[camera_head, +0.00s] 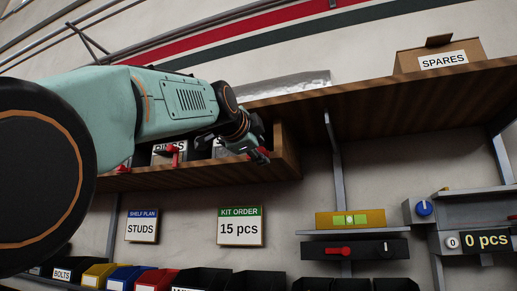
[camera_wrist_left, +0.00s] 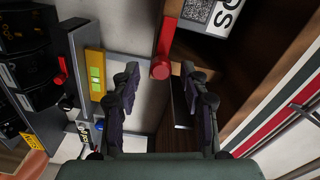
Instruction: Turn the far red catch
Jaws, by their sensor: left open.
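A red catch (camera_wrist_left: 168,45) is on the wooden shelf's front edge in the left wrist view, its bar running up from a round knob. In the head view a red piece (camera_head: 262,156) shows beside my left gripper (camera_head: 254,142), partly hidden by it. My left gripper also shows in the left wrist view (camera_wrist_left: 160,72), open, its fingers on either side of the catch's knob end. I cannot tell whether they touch it. Another red catch (camera_head: 173,150) stands further left on the shelf front, under my arm. My right gripper is not in view.
The wooden shelf (camera_head: 330,112) holds labelled bins and a SPARES box (camera_head: 440,56). Below are a yellow block (camera_head: 350,220), a black panel with a red lever (camera_head: 338,251), a blue knob (camera_head: 424,208) and several coloured bins.

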